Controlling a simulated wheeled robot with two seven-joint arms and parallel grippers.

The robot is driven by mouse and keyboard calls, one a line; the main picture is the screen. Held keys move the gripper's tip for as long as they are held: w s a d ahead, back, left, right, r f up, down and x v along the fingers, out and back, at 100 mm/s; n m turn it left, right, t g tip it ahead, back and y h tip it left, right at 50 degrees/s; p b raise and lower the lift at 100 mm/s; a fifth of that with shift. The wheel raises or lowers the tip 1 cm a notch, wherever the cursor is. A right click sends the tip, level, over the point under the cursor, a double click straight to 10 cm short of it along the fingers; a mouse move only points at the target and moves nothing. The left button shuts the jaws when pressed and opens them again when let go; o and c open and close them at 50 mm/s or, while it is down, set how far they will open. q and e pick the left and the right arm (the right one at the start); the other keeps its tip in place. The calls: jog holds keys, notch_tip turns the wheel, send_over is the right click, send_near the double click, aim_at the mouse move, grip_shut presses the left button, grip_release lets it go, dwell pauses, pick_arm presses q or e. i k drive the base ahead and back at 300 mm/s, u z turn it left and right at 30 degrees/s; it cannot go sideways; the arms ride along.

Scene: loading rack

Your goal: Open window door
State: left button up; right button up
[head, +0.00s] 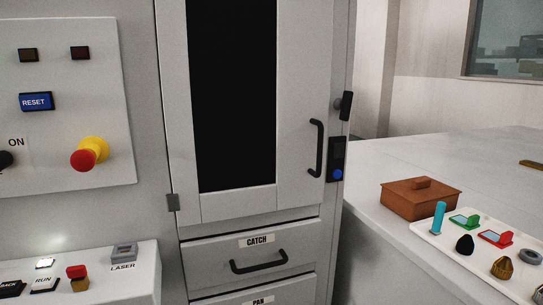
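The window door (297,150) is a tall light-grey door with a dark glass panel (235,100). It looks shut in its cabinet frame. A black vertical bar handle (316,148) sits on its right side, and a hinge (173,202) shows at its lower left edge. A black latch-like part (344,105) and a dark box with a blue button (337,174) sit on the frame right of the handle. Neither of my grippers is in the head view.
Below the door is a drawer labelled CATCH (256,240) with a black handle. A control panel (70,170) with a red knob stands at the left. At the right, a counter (380,245) holds a brown lidded box (420,201) and a white tray (437,238) of small items.

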aim_at(245, 85)
jog(key=k, duration=0.5)
jog(key=u, duration=1.05)
jog(key=i, duration=0.65)
jog(key=z, duration=0.55)
